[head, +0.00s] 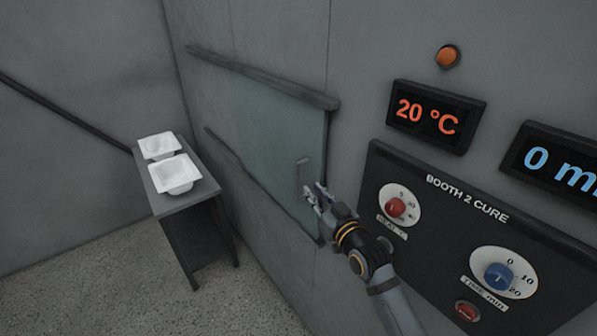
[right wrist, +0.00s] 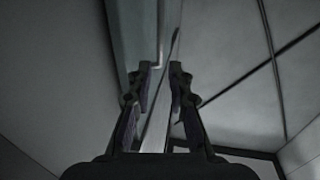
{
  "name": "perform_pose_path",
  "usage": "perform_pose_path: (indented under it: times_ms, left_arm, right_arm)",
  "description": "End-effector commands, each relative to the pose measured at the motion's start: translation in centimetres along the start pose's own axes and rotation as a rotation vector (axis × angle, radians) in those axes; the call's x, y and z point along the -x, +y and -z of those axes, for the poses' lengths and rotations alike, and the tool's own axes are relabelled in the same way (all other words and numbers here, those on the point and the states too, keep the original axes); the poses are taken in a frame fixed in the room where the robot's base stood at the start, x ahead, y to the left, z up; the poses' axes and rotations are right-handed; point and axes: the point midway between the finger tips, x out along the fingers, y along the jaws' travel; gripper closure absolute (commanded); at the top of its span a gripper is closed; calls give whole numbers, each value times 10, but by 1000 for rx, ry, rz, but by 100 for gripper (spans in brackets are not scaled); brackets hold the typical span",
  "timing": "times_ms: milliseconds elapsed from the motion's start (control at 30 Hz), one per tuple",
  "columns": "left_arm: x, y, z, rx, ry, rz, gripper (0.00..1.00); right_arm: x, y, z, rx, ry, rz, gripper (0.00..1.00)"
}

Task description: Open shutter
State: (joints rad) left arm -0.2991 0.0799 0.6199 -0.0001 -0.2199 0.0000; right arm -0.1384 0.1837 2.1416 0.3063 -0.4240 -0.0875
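The shutter (head: 262,135) is a greenish translucent panel in the wall, between an upper and a lower dark rail. It covers the area between the rails. A slim upright handle (head: 299,175) stands near its right edge. My right gripper (head: 313,192) is at the handle's lower end, with its fingers apart. In the right wrist view the two fingertips (right wrist: 161,76) have a gap between them, and the pale handle bar (right wrist: 160,38) shows just beyond the gap. I cannot tell whether the fingers touch it. My left gripper is not in view.
A dark table (head: 181,202) with two white shells (head: 174,175) stands left of the shutter. Right of the shutter are a 20 °C display (head: 427,118), an orange lamp (head: 448,56) and a control panel (head: 460,205) with a red and a blue knob, close to my right arm.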

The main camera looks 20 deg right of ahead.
Motion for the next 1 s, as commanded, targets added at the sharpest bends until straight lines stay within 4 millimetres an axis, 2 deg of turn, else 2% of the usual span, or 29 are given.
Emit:
perform_pose_path:
  times_ms: [300, 500, 633, 867, 1000]
  left_arm:
    - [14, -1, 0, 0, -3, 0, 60]
    - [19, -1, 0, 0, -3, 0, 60]
    - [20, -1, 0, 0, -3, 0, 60]
    - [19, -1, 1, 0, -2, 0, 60]
    - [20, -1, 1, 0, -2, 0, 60]
  right_arm:
    - [-62, 0, 3, -4, 1, 0, 81]
    - [-93, 0, 1, -1, -1, 0, 81]
    - [-100, 0, 1, -2, 0, 0, 81]
    - [-101, 0, -1, -1, 0, 0, 81]
    - [-101, 0, 0, -1, -1, 0, 97]
